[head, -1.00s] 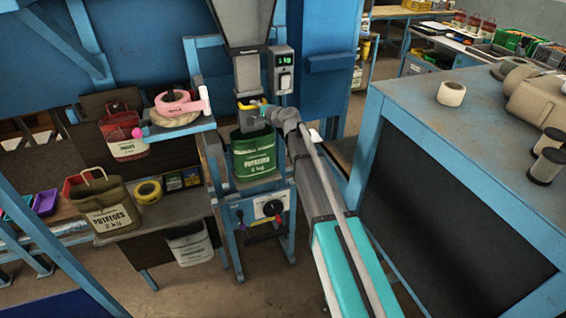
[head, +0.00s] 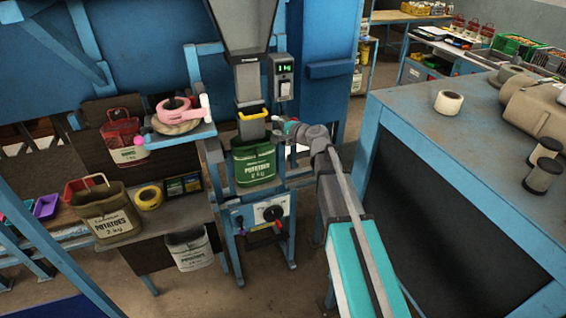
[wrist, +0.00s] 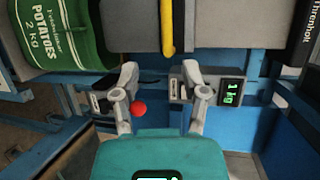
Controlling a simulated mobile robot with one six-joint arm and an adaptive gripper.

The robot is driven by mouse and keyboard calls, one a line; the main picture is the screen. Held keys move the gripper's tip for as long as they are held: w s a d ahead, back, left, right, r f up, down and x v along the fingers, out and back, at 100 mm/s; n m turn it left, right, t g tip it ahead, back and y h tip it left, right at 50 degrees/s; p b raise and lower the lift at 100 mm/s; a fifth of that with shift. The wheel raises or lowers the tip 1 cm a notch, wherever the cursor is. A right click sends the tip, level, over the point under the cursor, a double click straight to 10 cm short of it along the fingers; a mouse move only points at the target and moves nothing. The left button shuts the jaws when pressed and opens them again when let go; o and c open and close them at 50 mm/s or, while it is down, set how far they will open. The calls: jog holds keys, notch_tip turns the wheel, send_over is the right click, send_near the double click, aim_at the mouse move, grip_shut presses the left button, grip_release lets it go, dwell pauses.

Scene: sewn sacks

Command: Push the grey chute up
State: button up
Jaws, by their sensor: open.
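The grey chute (head: 249,85) hangs below a funnel-shaped hopper (head: 240,25) in the head view. A yellow handle (head: 252,114) crosses its lower part. A green potato sack (head: 254,164) stands open-mouthed just below the chute's lower end. In the wrist view the chute (wrist: 130,20) runs across the top, with the yellow handle (wrist: 167,25) upright in the picture and the sack (wrist: 58,32) at left. My gripper (wrist: 160,72) is open and empty, apart from the handle. In the head view it is beside the chute, to the right, its fingers partly hidden.
A scale box with a lit display (head: 285,68) is mounted right of the chute; its display also shows in the wrist view (wrist: 231,92). A red knob (wrist: 138,107) appears between my fingers. A grey-topped bench (head: 420,130) stands right, a shelf with pink tape dispenser (head: 178,110) left.

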jog(key=s+d+f+n+g+h+b, duration=0.1)
jog(key=s+f+n+g+b, duration=0.2)
jog(key=s+f, duration=0.6)
jog(key=shift+s+d+f+n+g+b, duration=0.15)
jog(key=shift+d+n+g+b, duration=0.25)
jog(key=shift+n, duration=0.5)
jog(key=shift+a, duration=0.1)
jog(key=m+t+p, duration=0.3)
jog(key=m+p, duration=0.1)
jog(key=p, duration=0.1)
send_near(256, 117)
jog(key=s+d, duration=0.2)
jog(key=s, duration=0.1)
jog(key=shift+w+d+f+m+t+y, duration=0.15)
jog(key=shift+w+d+m+t+y, duration=0.05)
jog(key=shift+w+m+t+y, duration=0.25)
jog(key=b+x, duration=0.2)
jog(key=x, duration=1.1)
jog(key=shift+w+a+f+b, duration=0.15)
jog(key=shift+a+f+b, duration=0.1)
jog(key=shift+b, duration=0.15)
